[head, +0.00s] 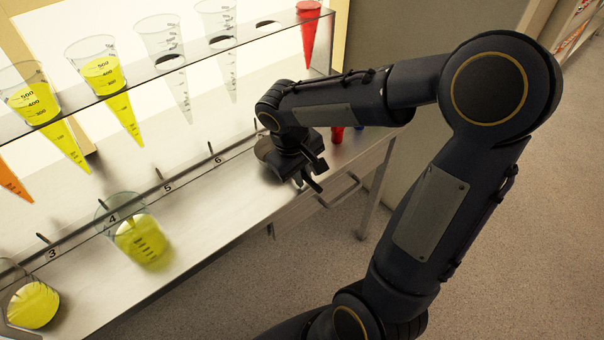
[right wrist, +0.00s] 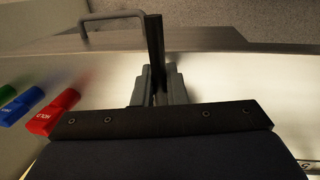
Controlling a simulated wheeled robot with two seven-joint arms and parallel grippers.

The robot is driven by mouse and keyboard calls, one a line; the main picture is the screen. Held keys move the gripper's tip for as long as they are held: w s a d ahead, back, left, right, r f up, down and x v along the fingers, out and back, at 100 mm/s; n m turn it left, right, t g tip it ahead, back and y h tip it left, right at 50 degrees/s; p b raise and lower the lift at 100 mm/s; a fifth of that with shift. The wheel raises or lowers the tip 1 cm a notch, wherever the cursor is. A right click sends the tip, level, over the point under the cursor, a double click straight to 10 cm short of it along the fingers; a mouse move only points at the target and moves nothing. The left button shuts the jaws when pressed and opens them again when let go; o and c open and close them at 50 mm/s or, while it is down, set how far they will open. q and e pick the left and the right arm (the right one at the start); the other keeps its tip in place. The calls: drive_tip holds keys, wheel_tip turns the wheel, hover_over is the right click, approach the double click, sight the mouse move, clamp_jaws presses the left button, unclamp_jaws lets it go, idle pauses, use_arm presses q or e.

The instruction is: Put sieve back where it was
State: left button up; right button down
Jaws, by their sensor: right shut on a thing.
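My right gripper (head: 308,176) is low over the right end of the steel counter. In the right wrist view my right gripper (right wrist: 160,88) is shut on a thin dark bar, which looks like the handle of the sieve (right wrist: 154,45). The bar sticks out past the fingers toward the counter's front edge. In the head view a greyish rounded edge shows beside the gripper and may be part of the sieve; the wrist and hand hide the rest. I cannot tell whether it touches the counter. My left gripper is not in view.
A rack (head: 196,57) above the counter (head: 205,205) holds several cones, some with yellow, orange or red liquid. Numbered pegs line the counter's back. Glass beakers (head: 141,240) with yellow liquid stand at left. Red (right wrist: 55,112), green (right wrist: 22,106) and blue objects lie near the right end.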

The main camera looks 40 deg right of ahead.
drive_tip(key=shift+f, duration=0.15)
drive_tip(key=c, duration=1.5)
unclamp_jaws()
